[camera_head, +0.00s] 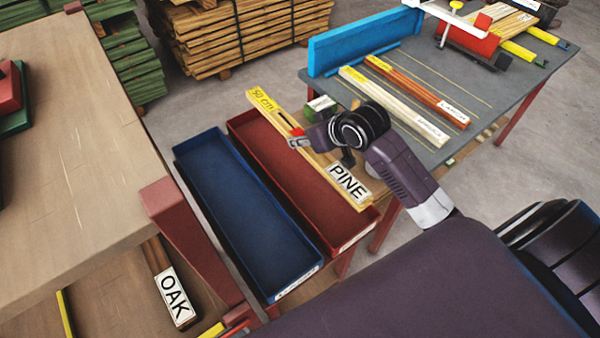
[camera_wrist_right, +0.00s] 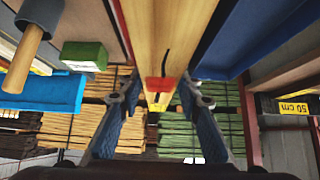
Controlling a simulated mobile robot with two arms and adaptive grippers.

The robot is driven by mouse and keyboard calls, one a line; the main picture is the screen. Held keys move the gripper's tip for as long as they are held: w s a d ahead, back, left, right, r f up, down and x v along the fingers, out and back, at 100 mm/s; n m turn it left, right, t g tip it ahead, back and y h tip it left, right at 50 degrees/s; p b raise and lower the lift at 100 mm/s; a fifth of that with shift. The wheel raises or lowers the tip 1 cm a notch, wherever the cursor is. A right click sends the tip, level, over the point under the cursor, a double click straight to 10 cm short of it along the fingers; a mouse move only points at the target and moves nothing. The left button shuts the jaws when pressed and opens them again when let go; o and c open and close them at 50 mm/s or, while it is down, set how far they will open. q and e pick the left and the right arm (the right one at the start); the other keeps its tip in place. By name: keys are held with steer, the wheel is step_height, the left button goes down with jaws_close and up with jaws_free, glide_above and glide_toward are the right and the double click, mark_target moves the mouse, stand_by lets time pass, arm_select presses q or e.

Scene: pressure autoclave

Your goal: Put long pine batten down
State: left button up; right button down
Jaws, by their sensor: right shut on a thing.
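The long pine batten (camera_head: 279,122) is pale wood with a yellow "50 cm" end and a red mark partway along. My right gripper (camera_head: 299,141) is shut on it near the red mark. In the right wrist view the batten (camera_wrist_right: 160,45) runs between the two fingers (camera_wrist_right: 160,105). In the head view it lies lengthwise over the right side of the red tray (camera_head: 262,158); I cannot tell whether it touches the tray. A white PINE label (camera_head: 348,182) shows beside its near end. My left gripper is not in view.
A blue tray (camera_head: 240,210) stands left of the red one; both look empty. An OAK label (camera_head: 174,297) is at lower left, under a wooden table (camera_head: 70,130). A grey worktable (camera_head: 400,80) at right holds a white batten (camera_head: 395,107), an orange batten (camera_head: 418,90) and a blue fence (camera_head: 360,40).

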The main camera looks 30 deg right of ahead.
step_height(320, 180, down, 12)
steer(key=shift+r+p, duration=0.15)
steer(key=shift+p, duration=0.15)
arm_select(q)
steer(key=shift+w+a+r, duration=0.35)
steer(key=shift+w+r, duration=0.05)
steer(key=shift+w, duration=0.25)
arm_select(e)
steer(key=shift+w+a+f, duration=0.1)
steer(key=shift+f, duration=2.05)
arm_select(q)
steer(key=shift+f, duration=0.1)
arm_select(e)
steer(key=shift+f, duration=0.1)
steer(key=c, duration=1.4)
jaws_free()
steer(key=v, duration=1.2)
